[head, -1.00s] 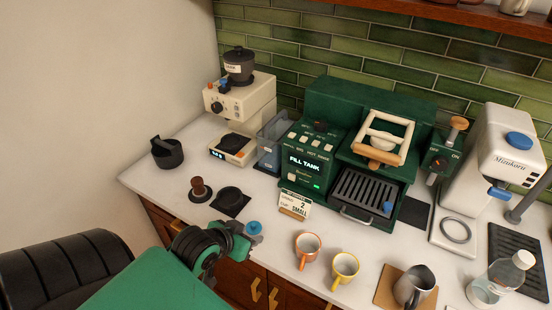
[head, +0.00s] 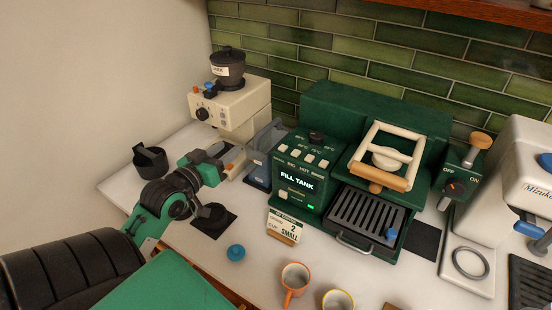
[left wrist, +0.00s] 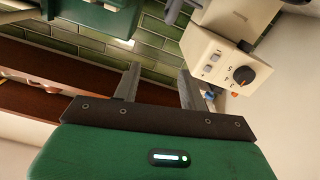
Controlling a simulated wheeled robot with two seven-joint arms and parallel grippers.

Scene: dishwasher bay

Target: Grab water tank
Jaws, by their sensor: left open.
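The water tank (head: 259,165) is a translucent blue-grey container standing upright against the left side of the green coffee machine (head: 305,175). The machine's display reads "FILL TANK". My left gripper (head: 226,161) is open and empty, just left of the tank and apart from it, in front of the cream grinder. In the left wrist view, the two jaws of my left gripper (left wrist: 158,84) are spread with nothing between them. The green machine (left wrist: 95,18) shows at the upper left there. My right gripper is not in view.
The cream grinder (head: 232,108) stands behind my left gripper. A black knock box (head: 150,161) is at the left. A small sign (head: 284,226), a blue round item (head: 236,252) and an orange cup (head: 294,280) stand in front of the machine.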

